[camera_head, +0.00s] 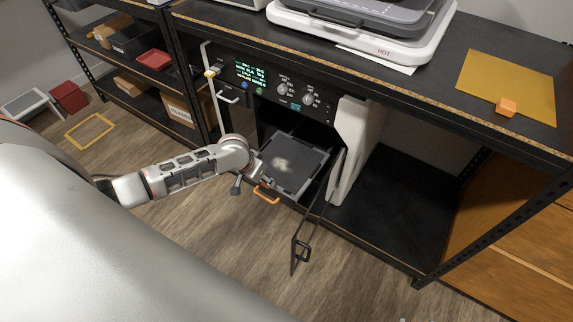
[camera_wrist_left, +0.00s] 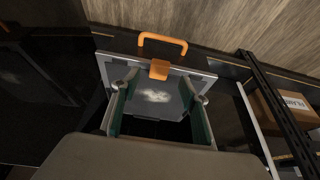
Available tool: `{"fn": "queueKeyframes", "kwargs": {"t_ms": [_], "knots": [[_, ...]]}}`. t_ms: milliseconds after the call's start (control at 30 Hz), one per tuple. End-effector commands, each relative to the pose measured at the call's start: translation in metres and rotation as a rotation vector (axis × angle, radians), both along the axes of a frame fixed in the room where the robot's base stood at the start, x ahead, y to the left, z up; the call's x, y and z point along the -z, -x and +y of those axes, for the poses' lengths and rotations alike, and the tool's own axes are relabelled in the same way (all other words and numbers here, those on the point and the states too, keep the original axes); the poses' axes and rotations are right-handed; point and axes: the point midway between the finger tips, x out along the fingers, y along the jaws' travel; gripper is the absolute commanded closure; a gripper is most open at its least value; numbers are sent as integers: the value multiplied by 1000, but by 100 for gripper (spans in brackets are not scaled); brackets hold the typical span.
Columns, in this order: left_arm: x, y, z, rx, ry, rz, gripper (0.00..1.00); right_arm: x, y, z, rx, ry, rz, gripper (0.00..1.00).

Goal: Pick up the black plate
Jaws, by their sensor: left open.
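The black plate (camera_head: 302,153) sits level in the open front of the machine under the bench, with a pale smudge on its top and an orange handle (camera_head: 266,195) at its front edge. In the left wrist view the plate (camera_wrist_left: 174,82) has a light rim, and the orange handle (camera_wrist_left: 163,38) is at its far edge. My left gripper (camera_head: 264,181) is at the plate's front left, close to the handle. In the wrist view the open fingers (camera_wrist_left: 160,93) lie over the plate; I cannot tell whether they touch it. My right gripper is not in view.
The machine's control panel (camera_head: 285,88) is above the plate. Its door (camera_head: 322,212) hangs open at the right. A white upright panel (camera_head: 352,150) stands beside it. The shelf bay (camera_head: 395,205) farther right is empty. Bare wooden floor (camera_head: 220,235) lies in front.

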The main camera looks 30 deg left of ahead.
Motion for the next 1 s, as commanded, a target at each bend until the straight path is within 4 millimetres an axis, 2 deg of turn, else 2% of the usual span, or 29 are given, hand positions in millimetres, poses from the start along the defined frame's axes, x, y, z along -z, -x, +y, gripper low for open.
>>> {"fn": "queueKeyframes", "kwargs": {"t_ms": [200, 300, 500, 600, 767, 800, 1000], "knots": [[32, -6, -1, 1, 1, 8, 56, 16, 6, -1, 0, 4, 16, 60], [45, -11, -1, 1, 1, 9, 56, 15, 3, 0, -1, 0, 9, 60], [45, -18, -1, 2, 0, -2, 56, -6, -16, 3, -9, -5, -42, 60], [43, -19, -1, 2, 0, -3, 56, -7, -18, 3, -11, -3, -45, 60], [44, -18, -1, 2, -1, -2, 97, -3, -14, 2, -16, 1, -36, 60], [44, -18, -1, 2, -1, -2, 100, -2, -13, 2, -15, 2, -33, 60], [43, -18, -1, 2, -1, -3, 100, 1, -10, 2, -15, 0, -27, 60]]}}
